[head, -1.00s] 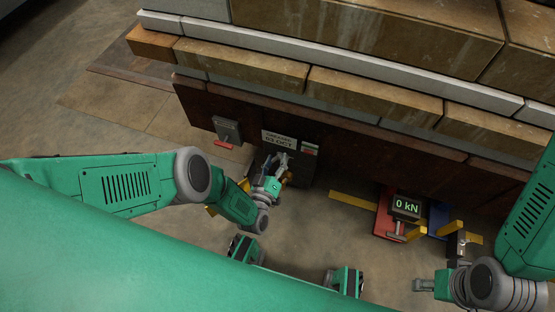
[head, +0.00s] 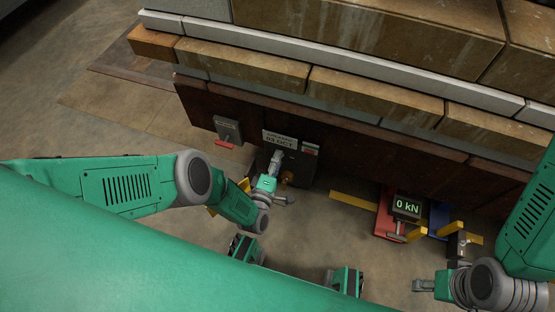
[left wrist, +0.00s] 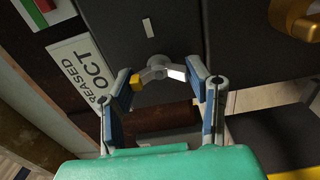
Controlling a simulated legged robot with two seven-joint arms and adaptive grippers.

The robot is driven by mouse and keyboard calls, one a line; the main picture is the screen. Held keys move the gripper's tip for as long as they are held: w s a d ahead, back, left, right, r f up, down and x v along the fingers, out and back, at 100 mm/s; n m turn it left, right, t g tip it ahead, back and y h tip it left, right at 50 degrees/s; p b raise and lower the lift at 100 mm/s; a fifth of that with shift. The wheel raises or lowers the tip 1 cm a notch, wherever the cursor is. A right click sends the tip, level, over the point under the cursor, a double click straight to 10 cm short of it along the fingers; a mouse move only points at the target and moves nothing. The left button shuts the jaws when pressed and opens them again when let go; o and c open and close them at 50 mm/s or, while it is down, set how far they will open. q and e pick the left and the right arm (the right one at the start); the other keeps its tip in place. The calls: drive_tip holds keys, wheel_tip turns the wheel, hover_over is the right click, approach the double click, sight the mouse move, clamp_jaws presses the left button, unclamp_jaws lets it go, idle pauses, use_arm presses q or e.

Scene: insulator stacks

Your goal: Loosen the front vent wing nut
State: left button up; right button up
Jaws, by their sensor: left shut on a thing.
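The wing nut (left wrist: 158,70) shows in the left wrist view on a dark grey panel (left wrist: 165,25). It has a yellow-tipped wing on the left and a bright metal wing on the right. My left gripper (left wrist: 170,78) has its blue-padded fingers on either side of it, shut on its wings. In the head view my left gripper (head: 277,158) reaches to the front of the dark box (head: 301,168), under a white label; the wing nut is hidden there. My right gripper (head: 424,285) is at the lower right, away from the box; its finger gap is unclear.
A brass knob (left wrist: 296,16) sits right of the wing nut in the left wrist view. The label (left wrist: 82,72) is at its left. A grey box with a red handle (head: 227,130) stands left. A "0 kN" display (head: 406,206) stands right. Brown plating runs behind.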

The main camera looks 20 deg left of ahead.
use_arm(q)
drive_tip(key=shift+s+a+f+n, duration=0.1)
drive_tip(key=shift+a+f+n, duration=0.15)
drive_tip(key=shift+n, duration=0.35)
drive_tip(key=o, duration=1.2)
drive_tip(key=shift+c, duration=0.2)
drive_tip(key=shift+d, duration=0.1)
drive_tip(key=shift+r, duration=0.15)
